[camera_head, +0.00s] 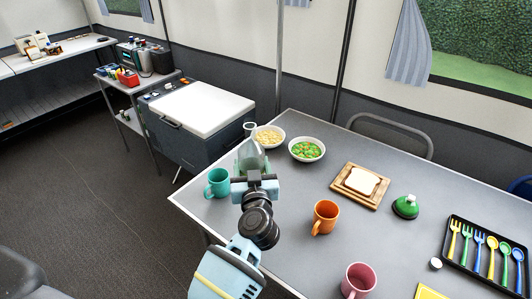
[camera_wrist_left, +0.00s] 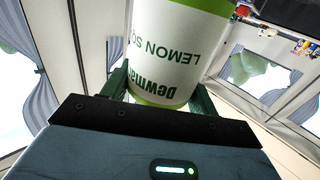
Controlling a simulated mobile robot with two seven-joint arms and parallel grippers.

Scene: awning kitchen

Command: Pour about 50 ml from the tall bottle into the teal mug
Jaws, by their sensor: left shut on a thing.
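The tall bottle (camera_head: 251,153) is pale and clear with a narrow neck. It looks roughly upright near the table's left corner, and my gripper hides its lower part in the head view. In the left wrist view its white and green label (camera_wrist_left: 178,50) fills the space between the fingers. My left gripper (camera_head: 254,178) is shut on the bottle. The teal mug (camera_head: 217,183) stands on the table just left of the gripper. I cannot see into the mug clearly. My right gripper is in neither view.
Two food bowls, one pale (camera_head: 268,138) and one green (camera_head: 307,150), stand close behind the bottle. An orange mug (camera_head: 325,217), a pink mug (camera_head: 359,281), a bread board (camera_head: 347,193) and a cutlery tray (camera_head: 455,263) lie to the right.

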